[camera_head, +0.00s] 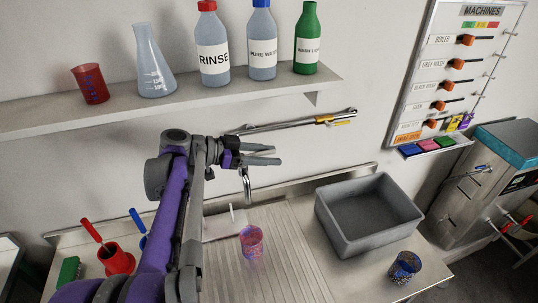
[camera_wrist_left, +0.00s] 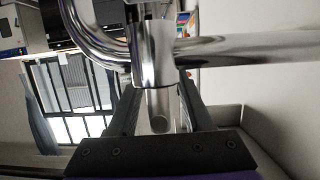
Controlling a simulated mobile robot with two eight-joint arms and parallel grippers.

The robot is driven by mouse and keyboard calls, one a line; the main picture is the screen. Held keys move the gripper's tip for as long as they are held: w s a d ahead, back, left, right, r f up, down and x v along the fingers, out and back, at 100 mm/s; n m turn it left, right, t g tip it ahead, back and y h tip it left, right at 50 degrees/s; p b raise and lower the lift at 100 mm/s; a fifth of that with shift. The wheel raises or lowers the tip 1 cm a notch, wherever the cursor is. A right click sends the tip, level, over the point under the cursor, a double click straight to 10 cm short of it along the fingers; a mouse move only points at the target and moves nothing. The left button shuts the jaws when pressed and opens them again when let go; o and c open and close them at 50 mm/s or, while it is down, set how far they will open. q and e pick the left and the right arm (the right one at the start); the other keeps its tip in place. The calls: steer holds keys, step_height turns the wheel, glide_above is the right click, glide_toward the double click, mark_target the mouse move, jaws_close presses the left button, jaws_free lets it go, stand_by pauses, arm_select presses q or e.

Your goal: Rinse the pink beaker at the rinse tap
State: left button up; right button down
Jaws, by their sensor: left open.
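The pink beaker (camera_head: 251,241) stands upright on the ribbed metal drainboard, low in the middle of the head view, apart from my gripper. The chrome rinse tap (camera_head: 247,187) has a hooked spout that hangs above the beaker in the picture; I cannot tell if it is straight over it. My left gripper (camera_head: 277,156) is open and empty of any beaker, at the height of the tap. In the left wrist view the tap's chrome body (camera_wrist_left: 152,62) and curved pipe fill the space at and beyond the open fingers (camera_wrist_left: 158,95). Contact is unclear. My right gripper is out of view.
A grey basin (camera_head: 330,215) and a dark speckled beaker (camera_head: 404,268) are on the right. A red cup (camera_head: 115,260) with a red-handled tool is at the lower left. A shelf (camera_head: 200,104) with bottles runs above. A bar with a yellow part (camera_head: 338,119) juts along the wall.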

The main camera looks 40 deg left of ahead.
arm_select(q)
steer(key=v, duration=1)
steer(key=shift+s+b, duration=0.2)
steer(key=shift+b, duration=0.25)
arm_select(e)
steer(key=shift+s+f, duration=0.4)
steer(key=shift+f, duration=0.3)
